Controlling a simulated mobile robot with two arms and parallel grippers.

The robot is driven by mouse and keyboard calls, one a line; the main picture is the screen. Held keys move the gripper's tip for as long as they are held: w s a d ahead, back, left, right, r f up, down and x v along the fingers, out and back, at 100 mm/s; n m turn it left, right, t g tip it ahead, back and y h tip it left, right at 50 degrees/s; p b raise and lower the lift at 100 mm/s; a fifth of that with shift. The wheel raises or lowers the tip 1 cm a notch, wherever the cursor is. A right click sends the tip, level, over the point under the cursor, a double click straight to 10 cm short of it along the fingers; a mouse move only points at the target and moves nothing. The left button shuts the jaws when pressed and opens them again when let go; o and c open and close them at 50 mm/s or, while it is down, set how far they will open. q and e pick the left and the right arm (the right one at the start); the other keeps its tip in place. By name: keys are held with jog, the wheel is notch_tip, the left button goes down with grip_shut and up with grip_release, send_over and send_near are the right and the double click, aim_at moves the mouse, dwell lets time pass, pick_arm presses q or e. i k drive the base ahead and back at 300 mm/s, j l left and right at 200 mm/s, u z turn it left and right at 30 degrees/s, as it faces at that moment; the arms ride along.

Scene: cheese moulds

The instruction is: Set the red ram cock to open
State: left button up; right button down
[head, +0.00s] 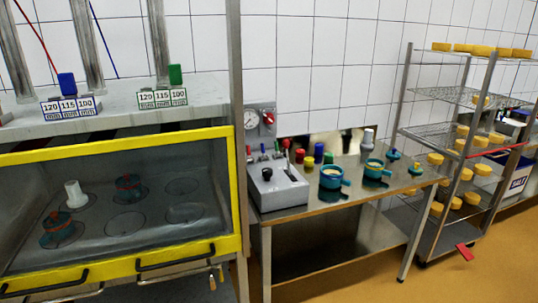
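Several small cocks or levers stand in a row below the gauge panel (261,122), above the worktable's left end. A small red-topped one (249,150) is at the left end of that row. Another red-topped one (286,144) stands further right. A red knob (268,118) sits on the panel beside a round dial gauge (251,120). I cannot tell from this view which red part is the ram cock, or how its handle is turned. Neither of my grippers is in view.
A yellow-framed press cabinet (120,139) fills the left, with moulds inside. A grey control box (278,188) with a black knob stands on the steel table (330,205), near two blue moulds. A wire rack (455,97) holds cheeses at right. Some tan floor (360,280) is clear.

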aim_at(250, 160)
jog(key=u, duration=0.55)
jog(key=i+l+u, duration=0.15)
jog(key=l+u, duration=0.3)
jog(key=l, duration=0.25)
jog(key=l+u, duration=0.5)
jog(key=l, duration=0.2)
jog(key=i, duration=0.05)
